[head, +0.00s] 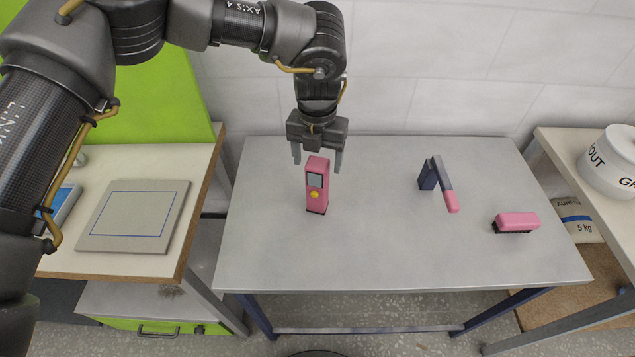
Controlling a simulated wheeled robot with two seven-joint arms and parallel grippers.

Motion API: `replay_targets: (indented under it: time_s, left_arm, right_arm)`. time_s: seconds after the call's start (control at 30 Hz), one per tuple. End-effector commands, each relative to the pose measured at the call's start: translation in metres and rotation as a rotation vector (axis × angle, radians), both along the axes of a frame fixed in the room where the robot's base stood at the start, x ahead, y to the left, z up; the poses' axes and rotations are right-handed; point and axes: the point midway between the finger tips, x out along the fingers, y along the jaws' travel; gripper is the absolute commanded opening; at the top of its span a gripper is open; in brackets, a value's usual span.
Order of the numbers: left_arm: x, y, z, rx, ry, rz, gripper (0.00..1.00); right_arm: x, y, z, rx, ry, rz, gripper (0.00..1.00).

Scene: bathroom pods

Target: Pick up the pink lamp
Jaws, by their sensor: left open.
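An upright pink block-shaped device (317,190) with a grey screen and a yellow button stands on the grey table (375,255), left of its middle. A hinged thing with a dark blue foot and a pink arm (446,190) stands right of the middle, its pink end slanting down to the front. It looks most like a folding lamp, but I cannot tell for sure which of the two is the pink lamp. My left gripper (317,160) is open and empty, pointing down at the upright device's top. Its fingers appear on either side of that top. My right gripper is not in view.
A pink brush (516,221) with dark bristles lies at the table's right. A left bench holds a grey panel (133,215). A right bench holds a white grout tub (612,165). A tiled wall (430,70) stands behind. The table's front is clear.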

Motion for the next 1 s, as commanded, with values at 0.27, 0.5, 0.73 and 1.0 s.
replay_targets:
  time_s: [0.27, 0.5, 0.73, 1.0]
  left_arm:
    - [0.0, -0.001, -0.019, 0.0, -0.001, -0.001, 0.71]
    - [0.001, -0.001, -0.019, 0.0, -0.001, 0.0, 0.59]
    - [0.001, 0.0, -0.019, 0.0, -0.001, 0.0, 0.29]
    - [0.001, -0.001, -0.018, -0.002, -0.002, 0.0, 0.0]
  right_arm:
    - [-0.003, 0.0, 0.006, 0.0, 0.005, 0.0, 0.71]
    - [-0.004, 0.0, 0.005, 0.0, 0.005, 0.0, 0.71]
    - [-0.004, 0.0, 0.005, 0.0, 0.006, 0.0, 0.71]
    - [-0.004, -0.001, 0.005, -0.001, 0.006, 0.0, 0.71]
